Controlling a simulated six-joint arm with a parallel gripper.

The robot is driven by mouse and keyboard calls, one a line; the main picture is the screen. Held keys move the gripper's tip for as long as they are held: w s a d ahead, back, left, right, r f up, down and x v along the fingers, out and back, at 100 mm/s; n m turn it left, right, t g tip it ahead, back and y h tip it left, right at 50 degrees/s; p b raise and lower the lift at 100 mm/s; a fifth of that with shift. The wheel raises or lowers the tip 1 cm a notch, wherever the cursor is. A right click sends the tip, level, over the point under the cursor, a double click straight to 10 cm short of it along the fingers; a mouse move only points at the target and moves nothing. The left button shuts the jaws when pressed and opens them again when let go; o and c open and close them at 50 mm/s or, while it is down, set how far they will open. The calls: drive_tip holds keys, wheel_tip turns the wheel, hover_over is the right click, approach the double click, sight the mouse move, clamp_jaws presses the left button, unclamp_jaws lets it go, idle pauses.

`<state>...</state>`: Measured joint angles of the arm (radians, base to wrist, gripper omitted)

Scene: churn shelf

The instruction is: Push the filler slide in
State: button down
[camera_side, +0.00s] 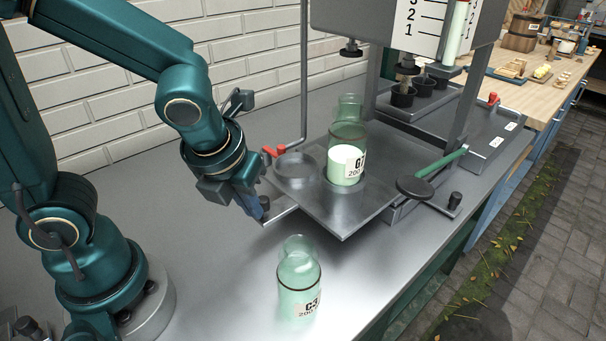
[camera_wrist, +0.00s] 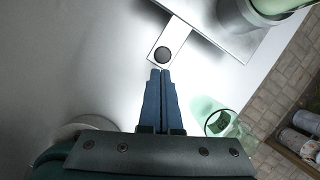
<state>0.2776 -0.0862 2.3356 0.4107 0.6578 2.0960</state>
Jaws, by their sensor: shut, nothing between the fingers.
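The filler slide (camera_side: 345,217) is a flat metal plate that sticks out from under the filler. A narrow tab with a dark knob (camera_side: 265,203) extends from its left edge; the knob also shows in the wrist view (camera_wrist: 162,54). My gripper (camera_side: 260,214) is shut and empty. Its blue fingertips (camera_wrist: 160,72) are together, close beside the knob; I cannot tell whether they touch it.
A second labelled bottle (camera_side: 299,287) stands on the grey counter in front of the slide. A red-tipped lever (camera_side: 273,151) is behind the tab. A green-handled lever with a black disc (camera_side: 414,188) is right of the slide.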

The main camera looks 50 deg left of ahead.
hover_over(313, 179)
drive_tip(key=d, duration=0.3)
drive_tip(key=shift+s, duration=0.4)
idle(0.4)
